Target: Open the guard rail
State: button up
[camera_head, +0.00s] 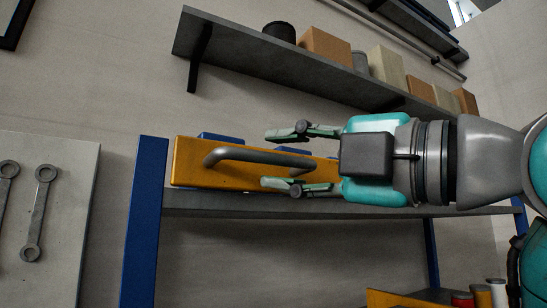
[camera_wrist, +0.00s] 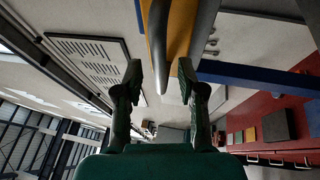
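A yellow-orange panel (camera_head: 190,172), which looks like the guard rail, lies along the blue-legged shelf frame in the head view. A grey bar handle (camera_head: 232,154) is fixed to its front. In the wrist view the panel (camera_wrist: 180,35) and handle (camera_wrist: 157,45) come down from the top centre. My gripper (camera_head: 272,159) is open, with one finger above and one below the handle's line in the head view. In the wrist view my gripper (camera_wrist: 160,68) has its fingers on either side of the handle, with gaps visible. I cannot tell how deep the handle sits between them.
A wall shelf (camera_head: 240,55) with boxes and tins runs above my arm. A blue upright (camera_head: 145,225) stands at the panel's left end. A board with wrenches (camera_head: 38,215) hangs at the left. Cans (camera_head: 480,297) stand at the lower right.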

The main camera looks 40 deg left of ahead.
jog(key=shift+a+r, duration=0.2)
jog(key=shift+a, duration=0.8)
grip_shut()
